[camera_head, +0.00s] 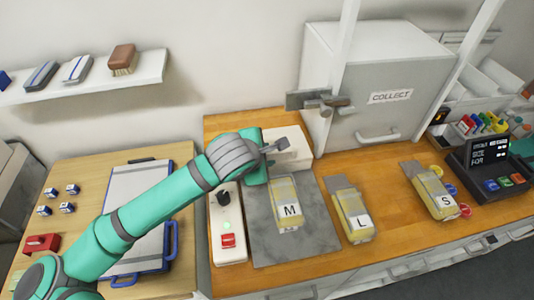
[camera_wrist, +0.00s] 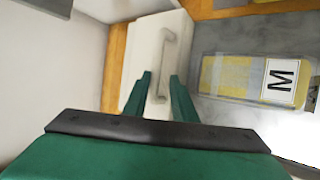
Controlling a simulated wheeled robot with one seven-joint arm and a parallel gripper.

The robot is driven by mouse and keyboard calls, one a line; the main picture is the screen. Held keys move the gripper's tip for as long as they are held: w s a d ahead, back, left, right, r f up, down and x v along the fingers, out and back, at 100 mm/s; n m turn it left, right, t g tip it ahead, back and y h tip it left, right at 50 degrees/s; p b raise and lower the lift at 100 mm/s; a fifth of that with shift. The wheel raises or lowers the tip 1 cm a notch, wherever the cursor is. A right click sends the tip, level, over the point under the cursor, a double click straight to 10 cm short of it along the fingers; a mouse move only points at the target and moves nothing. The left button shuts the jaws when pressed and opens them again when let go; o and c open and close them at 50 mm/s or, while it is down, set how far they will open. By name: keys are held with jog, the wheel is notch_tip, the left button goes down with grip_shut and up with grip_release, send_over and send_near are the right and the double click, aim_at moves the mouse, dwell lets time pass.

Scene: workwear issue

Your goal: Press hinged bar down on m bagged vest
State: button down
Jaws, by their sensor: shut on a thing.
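The hinged bar (camera_head: 297,157) is a white block with a grey handle, at the back end of a grey plate (camera_head: 319,222). In the wrist view, the white bar (camera_wrist: 145,45) shows its handle running between my two green fingers. My gripper (camera_wrist: 160,97) is shut on the handle's near end. In the head view, my gripper (camera_head: 266,152) is at the bar's left part and partly hides it. The M bagged vest (camera_head: 284,190), yellow and grey in clear film, lies flat on the plate in front of the bar. It also shows in the wrist view (camera_wrist: 232,75), right of the bar.
A white strip with a black knob and red button (camera_head: 228,240) lies left of the plate. The L bag (camera_head: 348,202) and S bag (camera_head: 433,190) lie to the right. A grey COLLECT cabinet (camera_head: 380,75) stands behind. A blue-edged clipboard (camera_head: 137,205) lies under my arm.

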jog(key=shift+s+d+f+g, duration=0.25)
jog(key=shift+s+f, duration=0.3)
jog(key=shift+f, duration=0.3)
jog(key=c, duration=1.9)
grip_release()
jog(key=shift+a+r, duration=0.1)
jog(key=shift+r, duration=0.05)
